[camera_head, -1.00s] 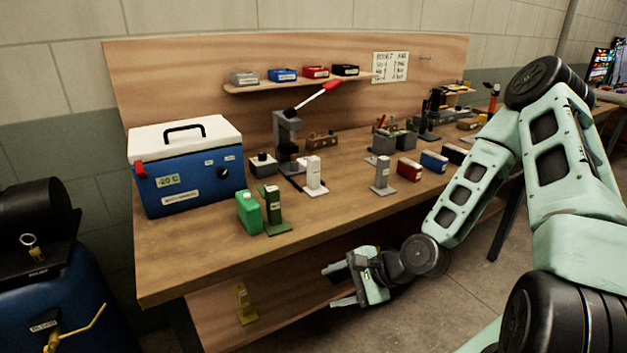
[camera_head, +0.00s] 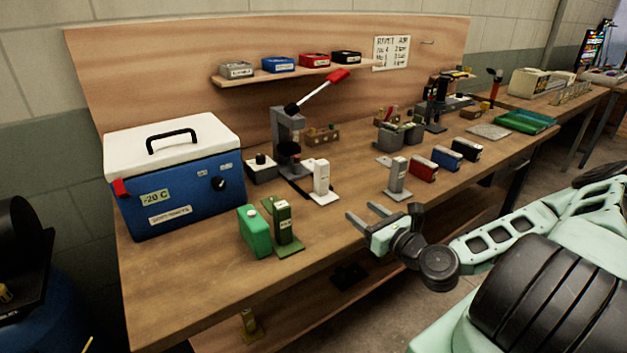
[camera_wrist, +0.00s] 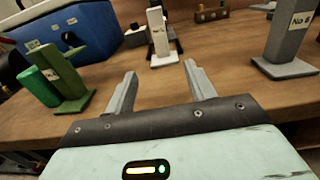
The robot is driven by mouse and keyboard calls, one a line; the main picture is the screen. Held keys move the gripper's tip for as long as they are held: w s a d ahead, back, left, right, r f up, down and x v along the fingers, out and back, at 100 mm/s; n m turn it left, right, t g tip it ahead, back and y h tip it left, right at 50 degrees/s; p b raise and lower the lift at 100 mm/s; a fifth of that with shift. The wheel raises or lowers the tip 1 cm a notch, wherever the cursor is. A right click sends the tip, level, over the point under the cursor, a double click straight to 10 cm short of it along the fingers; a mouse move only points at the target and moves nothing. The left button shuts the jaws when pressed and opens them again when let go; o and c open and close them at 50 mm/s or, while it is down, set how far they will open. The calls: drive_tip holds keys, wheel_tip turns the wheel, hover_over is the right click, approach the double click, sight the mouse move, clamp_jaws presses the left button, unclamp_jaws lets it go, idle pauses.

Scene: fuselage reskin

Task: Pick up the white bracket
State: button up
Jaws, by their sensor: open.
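The white bracket (camera_head: 321,178) stands upright on its flat base on the workbench, right of the lever press. In the wrist view the white bracket (camera_wrist: 157,35) is ahead of my gripper, beyond and roughly between the fingertips. My gripper (camera_head: 364,214) is at the bench's front edge, to the right of and nearer than the white bracket. Its fingers are apart and empty; in the wrist view the open gripper (camera_wrist: 159,75) shows nothing between them. No part of the white bracket is covered by my gripper.
A grey bracket (camera_head: 396,176) stands right of the white one, and a green bracket (camera_head: 284,226) beside a green bottle (camera_head: 254,232) stands left. The lever press (camera_head: 287,140) is behind. A blue cooler (camera_head: 180,195) fills the left end. The bench (camera_head: 205,275) is bare at front.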

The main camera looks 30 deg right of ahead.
drive_tip(key=b, duration=0.5)
approach(325, 183)
drive_tip(key=w, duration=0.4)
drive_tip(key=shift+w+r, duration=0.15)
drive_tip(key=shift+w, duration=0.15)
drive_tip(key=shift+w+a+p, duration=0.2)
drive_tip(key=shift+w+p, duration=0.75)
drive_tip(key=shift+w, duration=2.3)
clamp_jaws()
